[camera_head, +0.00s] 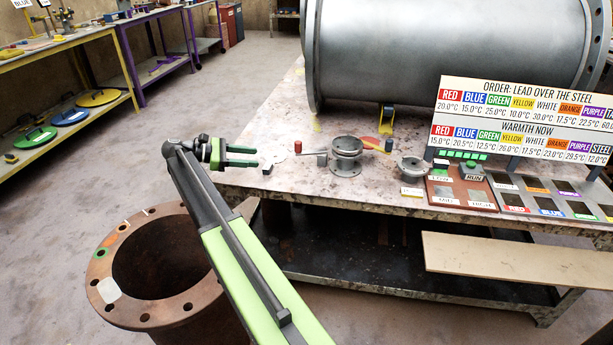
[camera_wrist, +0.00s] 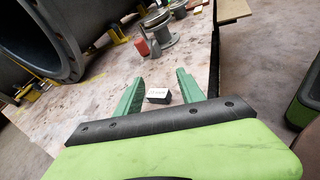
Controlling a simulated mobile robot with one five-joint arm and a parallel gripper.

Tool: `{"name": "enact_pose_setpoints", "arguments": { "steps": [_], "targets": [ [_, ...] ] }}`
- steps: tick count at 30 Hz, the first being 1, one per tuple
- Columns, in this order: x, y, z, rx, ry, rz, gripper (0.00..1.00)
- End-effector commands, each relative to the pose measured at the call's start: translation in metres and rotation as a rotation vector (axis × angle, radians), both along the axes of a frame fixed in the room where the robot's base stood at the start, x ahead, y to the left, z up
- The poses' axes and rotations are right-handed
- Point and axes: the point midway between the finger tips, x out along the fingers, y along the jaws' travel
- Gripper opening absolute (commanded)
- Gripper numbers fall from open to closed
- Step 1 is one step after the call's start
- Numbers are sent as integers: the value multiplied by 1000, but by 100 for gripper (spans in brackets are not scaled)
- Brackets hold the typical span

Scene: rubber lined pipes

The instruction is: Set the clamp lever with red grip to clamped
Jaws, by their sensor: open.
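The clamp lever's red grip (camera_head: 297,147) stands at the left end of a thin grey lever (camera_head: 312,153) that reaches left from a grey flanged clamp fitting (camera_head: 345,165) on the table. In the wrist view the red grip (camera_wrist: 141,46) shows ahead of the fingers, beside the grey fitting (camera_wrist: 160,33). My gripper (camera_head: 254,156) is open and empty, with its green fingers pointing right, a short way left of the red grip. In the wrist view its fingers (camera_wrist: 158,90) are spread around empty space, with a small dark labelled block (camera_wrist: 158,96) in the gap between them.
A large steel pipe (camera_head: 450,45) lies along the back of the table (camera_head: 270,188). A small grey cup-like fitting (camera_head: 411,168), a control panel (camera_head: 462,190) and a colour sign (camera_head: 525,120) stand right. A rusty flanged pipe (camera_head: 160,265) stands on the floor below my arm.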

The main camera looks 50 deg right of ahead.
Motion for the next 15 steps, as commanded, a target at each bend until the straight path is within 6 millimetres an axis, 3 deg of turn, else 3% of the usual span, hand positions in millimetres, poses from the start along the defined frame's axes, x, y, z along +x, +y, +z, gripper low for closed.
{"name": "enact_pose_setpoints", "arguments": {
  "steps": [1,4,9,15],
  "targets": [
    [15,-19,-23,-35,83,-16,46],
    [22,-40,-16,-80,223,-48,46],
    [26,-52,-4,-112,325,-80,46],
    [20,-57,0,-114,331,-82,46]
  ]
}}
